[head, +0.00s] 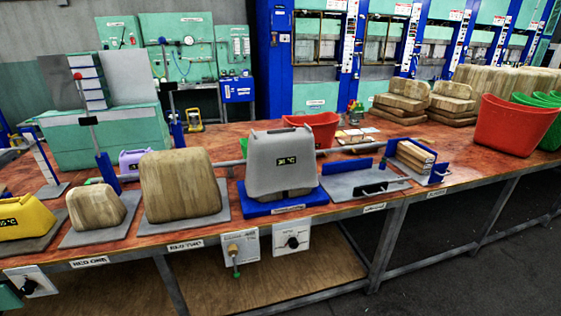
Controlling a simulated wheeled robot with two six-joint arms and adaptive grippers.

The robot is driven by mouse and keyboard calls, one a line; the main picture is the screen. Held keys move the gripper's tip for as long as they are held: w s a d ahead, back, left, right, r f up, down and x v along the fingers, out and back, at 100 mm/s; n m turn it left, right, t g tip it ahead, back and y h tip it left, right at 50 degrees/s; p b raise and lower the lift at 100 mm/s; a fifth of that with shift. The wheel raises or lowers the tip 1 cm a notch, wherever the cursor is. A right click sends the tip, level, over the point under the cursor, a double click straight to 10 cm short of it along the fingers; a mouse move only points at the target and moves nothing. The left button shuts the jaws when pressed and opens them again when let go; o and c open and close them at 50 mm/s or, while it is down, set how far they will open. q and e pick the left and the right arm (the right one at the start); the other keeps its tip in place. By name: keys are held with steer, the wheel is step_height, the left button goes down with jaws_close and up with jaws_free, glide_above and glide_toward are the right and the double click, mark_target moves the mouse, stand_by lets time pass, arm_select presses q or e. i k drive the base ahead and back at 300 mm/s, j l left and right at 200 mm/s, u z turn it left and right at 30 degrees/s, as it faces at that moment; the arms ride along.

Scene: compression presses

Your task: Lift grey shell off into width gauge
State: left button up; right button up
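The grey shell (281,158) has a dark handle on top and a small dark display with lit characters on its front. It sits upright over a form whose tan lower edge shows beneath it, on a blue base (286,207) at the table's middle. Right of it is a grey plate with blue upright walls and a black handle (372,187), which looks like the width gauge; its label is too small to read. The plate looks empty. Neither of my grippers is in view.
Tan blocks (181,184) (96,206) stand on grey plates to the left, with a yellow shell (24,216) at far left. A blue-walled holder with wooden pieces (416,155) sits right of the gauge. Red tubs (512,124) (318,127) stand farther back.

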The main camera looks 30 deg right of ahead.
mark_target(282, 159)
steer(key=i+z, duration=0.1)
steer(key=i, duration=0.9)
steer(key=z, duration=2)
